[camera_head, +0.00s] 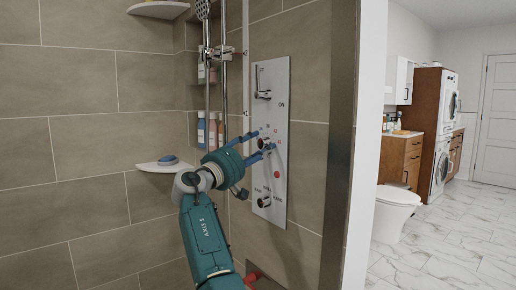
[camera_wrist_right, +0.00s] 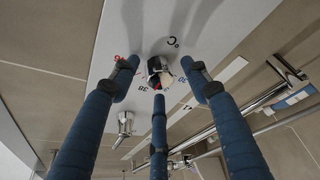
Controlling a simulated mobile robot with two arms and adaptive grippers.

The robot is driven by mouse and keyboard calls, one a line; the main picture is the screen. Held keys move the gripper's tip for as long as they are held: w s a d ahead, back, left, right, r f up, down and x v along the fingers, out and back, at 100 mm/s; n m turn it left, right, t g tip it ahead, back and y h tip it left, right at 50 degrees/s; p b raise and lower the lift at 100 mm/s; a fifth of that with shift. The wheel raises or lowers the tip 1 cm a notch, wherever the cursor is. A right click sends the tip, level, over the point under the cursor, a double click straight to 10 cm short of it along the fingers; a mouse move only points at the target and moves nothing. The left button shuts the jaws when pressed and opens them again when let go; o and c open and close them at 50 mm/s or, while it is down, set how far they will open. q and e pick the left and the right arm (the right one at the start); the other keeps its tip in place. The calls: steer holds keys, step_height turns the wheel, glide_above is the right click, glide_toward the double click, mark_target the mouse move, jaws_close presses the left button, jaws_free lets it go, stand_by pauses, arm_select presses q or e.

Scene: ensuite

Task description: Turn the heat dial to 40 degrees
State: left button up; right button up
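A silvery heat dial (camera_head: 267,144) sits mid-height on a pale control panel (camera_head: 271,103) on the shower wall, ringed by small printed marks. My right gripper (camera_head: 258,147) reaches the dial from the left, its blue fingers spread. In the right wrist view the dial (camera_wrist_right: 160,71) lies between the three fingertips of my right gripper (camera_wrist_right: 159,76). Gaps show beside the dial, so the fingers look open around it; contact by the lower finger is unclear. A "38" and a red mark show near the dial. The dial's exact setting is unreadable. My left gripper is not visible.
Another control (camera_head: 263,95) sits above the dial and a lower knob (camera_head: 264,198) below it. A shower rail (camera_head: 225,80) and bottles (camera_head: 207,130) stand left of the panel. A corner shelf (camera_head: 163,165) is behind my arm. Open floor lies right of the wall edge.

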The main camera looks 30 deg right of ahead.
steer(key=c, duration=0.9)
steer(key=shift+c, duration=0.2)
steer(key=shift+f+m+g+h+b, duration=0.1)
steer(key=shift+m+g+h+b, duration=0.35)
steer(key=shift+m, duration=0.65)
steer(key=shift+w+m+g, duration=0.1)
steer(key=shift+m+g, duration=0.25)
steer(key=shift+m, duration=0.65)
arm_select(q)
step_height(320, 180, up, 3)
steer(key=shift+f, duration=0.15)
arm_select(e)
steer(key=shift+f+m+h, duration=0.1)
steer(key=shift+m+h, duration=0.15)
steer(key=shift+m, duration=0.25)
steer(key=o, duration=1.1)
steer(key=shift+w, duration=0.1)
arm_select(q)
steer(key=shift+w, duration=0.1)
